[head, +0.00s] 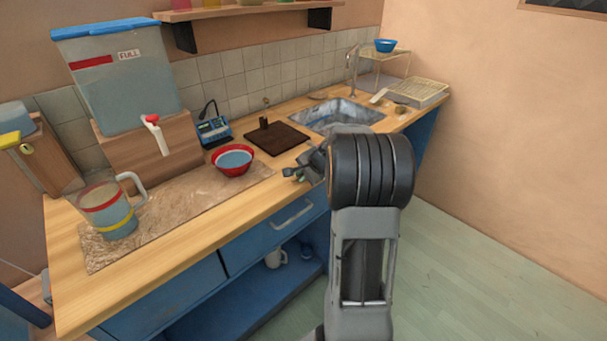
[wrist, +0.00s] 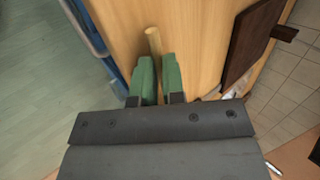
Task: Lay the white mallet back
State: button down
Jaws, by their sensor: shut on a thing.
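My gripper (wrist: 158,66) has its green fingers closed on a thin tan wooden stick (wrist: 152,42), taken as the mallet's handle. The stick's end pokes out past the fingertips over the wooden counter (wrist: 195,30). No white head shows; the rest of the mallet is hidden by my gripper. In the head view, my gripper (head: 301,172) is at the counter's front edge, right of the red bowl and in front of the dark brown board (head: 276,140), partly hidden by my arm. The mallet cannot be made out there.
A red-rimmed bowl (head: 233,160) of blue liquid and a jug (head: 108,211) stand on the left of the counter. A blue device (head: 214,131) sits behind. The sink (head: 338,113) lies beyond the board. Blue cabinets (head: 190,297) are below.

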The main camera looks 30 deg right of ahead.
jog(key=shift+s+f+b, duration=0.1)
jog(key=shift+f+b, duration=0.3)
dwell(0.4)
